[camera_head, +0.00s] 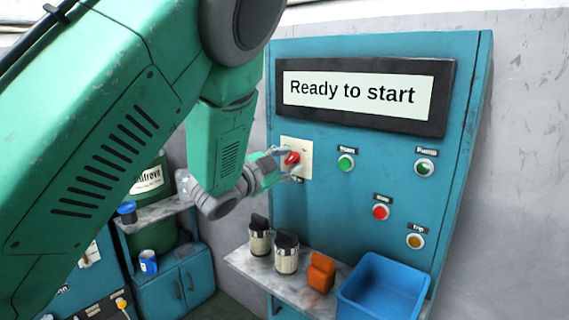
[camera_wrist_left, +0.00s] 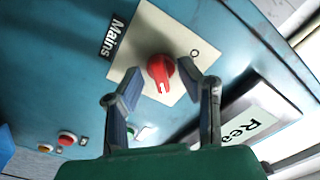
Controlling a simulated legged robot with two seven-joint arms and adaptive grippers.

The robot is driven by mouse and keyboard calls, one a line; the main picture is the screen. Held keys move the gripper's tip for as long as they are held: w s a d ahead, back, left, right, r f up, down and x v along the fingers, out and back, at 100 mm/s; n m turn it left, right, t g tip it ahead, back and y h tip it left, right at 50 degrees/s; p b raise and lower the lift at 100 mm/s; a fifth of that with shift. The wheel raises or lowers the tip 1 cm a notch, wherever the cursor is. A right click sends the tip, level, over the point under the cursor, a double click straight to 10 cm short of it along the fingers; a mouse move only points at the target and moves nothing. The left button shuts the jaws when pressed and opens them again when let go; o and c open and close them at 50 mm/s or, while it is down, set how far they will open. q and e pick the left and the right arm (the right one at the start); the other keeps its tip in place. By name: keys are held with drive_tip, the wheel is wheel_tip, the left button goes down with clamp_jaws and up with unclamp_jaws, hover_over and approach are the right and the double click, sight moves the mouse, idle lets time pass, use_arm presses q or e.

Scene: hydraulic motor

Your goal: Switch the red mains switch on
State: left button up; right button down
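The red mains switch (camera_head: 291,158) is a rotary knob on a cream square plate (camera_head: 305,150) at the left of the blue panel. In the left wrist view the red knob (camera_wrist_left: 160,68) sits on its plate beside a "Mains" label (camera_wrist_left: 113,37) and an "O" mark. My left gripper (camera_head: 285,163) is at the switch, its fingers partly around the knob. In the left wrist view its two fingers (camera_wrist_left: 160,85) are spread, one on each side of the knob, with visible gaps. My right gripper is not in view.
The panel's display (camera_head: 352,93) reads "Ready to start". Green (camera_head: 346,162), red (camera_head: 381,211) and amber (camera_head: 415,241) buttons sit right of the switch. A shelf below holds two dark-topped cylinders (camera_head: 286,254), an orange block (camera_head: 321,272) and a blue bin (camera_head: 357,306).

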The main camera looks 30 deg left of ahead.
use_arm(q)
drive_tip(key=s+a, duration=0.1)
drive_tip(key=s, duration=1.1)
drive_tip(key=shift+w, duration=0.1)
